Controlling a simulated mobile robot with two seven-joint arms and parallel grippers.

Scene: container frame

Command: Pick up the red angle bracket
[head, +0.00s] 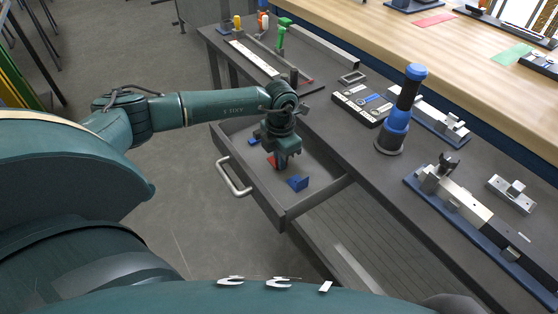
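The red angle bracket (271,162) lies in the open grey drawer (318,186), partly hidden by my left gripper. My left gripper (281,165) points down into the drawer, right over or beside the red bracket. Its fingers are small and dark here, so I cannot tell whether they are open or shut on the bracket. A blue bracket (297,183) lies in the drawer to the right of the gripper. Another blue piece (254,141) lies to its left near the drawer wall. My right gripper is not in view.
The drawer's front handle (233,177) faces the open floor at left. On the grey bench above stand a blue and black cylinder (399,115), a tray of small parts (361,103) and a fixture on a blue base (470,215). A wooden worktop (400,40) lies behind.

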